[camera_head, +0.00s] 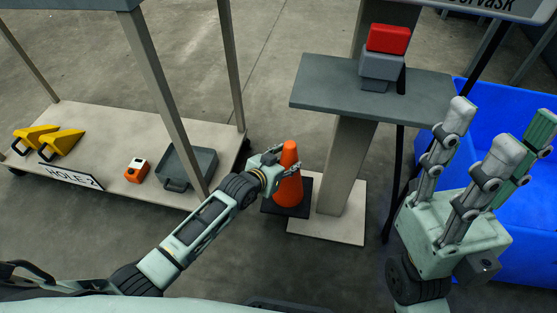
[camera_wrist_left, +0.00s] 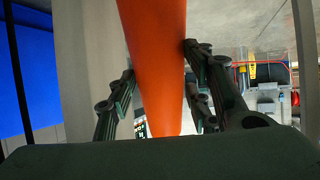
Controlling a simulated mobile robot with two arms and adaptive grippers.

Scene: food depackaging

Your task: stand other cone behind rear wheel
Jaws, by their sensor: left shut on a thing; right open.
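An orange cone (camera_head: 289,178) with a dark square base stands upright beside the pale foot of a pedestal. My left gripper (camera_head: 282,165) is shut on the cone's upper part from the left. In the left wrist view the cone (camera_wrist_left: 155,60) fills the middle, between the fingers of my left gripper (camera_wrist_left: 160,95). My right gripper (camera_head: 490,145) is raised at the right, open and empty, with its fingers pointing up. I see no second cone. A low cart (camera_head: 100,180) labelled HOLE-2 stands at the left; its rear wheel is not clear to me.
The cart carries yellow wedges (camera_head: 52,143), an orange device (camera_head: 136,170) and a grey case (camera_head: 186,168). The pedestal (camera_head: 345,165) stands close behind the cone, with a red-topped box (camera_head: 385,50) on its shelf. A blue bin (camera_head: 525,215) is at the right. Bare floor lies in front.

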